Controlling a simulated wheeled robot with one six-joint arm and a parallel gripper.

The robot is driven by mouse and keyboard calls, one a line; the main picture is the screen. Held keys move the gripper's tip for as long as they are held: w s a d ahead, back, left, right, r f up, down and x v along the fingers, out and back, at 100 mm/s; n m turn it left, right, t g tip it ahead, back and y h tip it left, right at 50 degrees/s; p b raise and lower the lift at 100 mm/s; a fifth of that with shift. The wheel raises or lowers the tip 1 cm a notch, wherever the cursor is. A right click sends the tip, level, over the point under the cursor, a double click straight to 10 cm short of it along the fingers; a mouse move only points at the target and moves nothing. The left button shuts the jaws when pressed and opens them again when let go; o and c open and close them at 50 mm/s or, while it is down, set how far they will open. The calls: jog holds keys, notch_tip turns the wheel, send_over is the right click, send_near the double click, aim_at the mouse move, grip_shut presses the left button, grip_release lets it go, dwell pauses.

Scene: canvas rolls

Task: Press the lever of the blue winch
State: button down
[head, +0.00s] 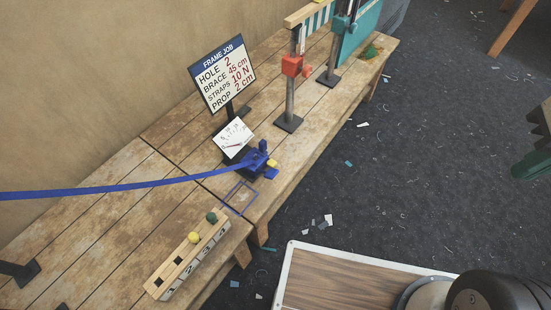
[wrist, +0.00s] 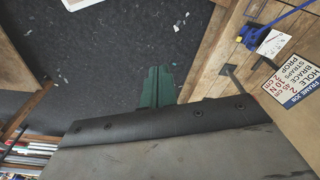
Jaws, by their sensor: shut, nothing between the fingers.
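The blue winch (head: 258,162) stands near the bench's front edge, with a blue strap (head: 120,187) running from it to the left. A small yellow part (head: 272,163) shows at its right side; I cannot tell clearly which part is the lever. The winch also shows at the top right of the wrist view (wrist: 262,25). A white gauge card (head: 233,138) with a needle stands behind it. My gripper (wrist: 157,72) has green fingers, shut and empty, apart from the winch and out over the floor. Its green fingers show partly at the head view's right edge (head: 530,168).
A sign (head: 222,72) stands behind the gauge. A numbered block (head: 190,255) with yellow and green knobs lies nearer. A blue outlined square (head: 239,197) is empty.

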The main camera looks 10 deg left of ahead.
jog(key=w+a+f+n+t, duration=0.15)
jog(key=w+f, duration=0.25)
jog(key=w, duration=0.4)
jog(key=w+a+f+n+t, duration=0.1)
jog(key=w+a+f+n, duration=0.2)
jog(key=w, duration=0.5)
jog(key=w+a+f+n+t+y, duration=0.1)
jog(key=w+a+f+n+t, duration=0.15)
jog(key=w+a+f, duration=0.55)
jog(key=s+a+f+n+g+y, duration=0.1)
jog(key=s+a+f+n+y, duration=0.2)
jog(key=a+f, duration=0.7)
jog(key=s+a+f+n+g+y, duration=0.1)
jog(key=s+a+f+n+y, duration=0.2)
jog(key=a+f, duration=0.8)
jog(key=shift+s+a+g+y, duration=0.2)
jog(key=shift+s+g+y, duration=0.1)
jog(key=shift+s+y, duration=0.4)
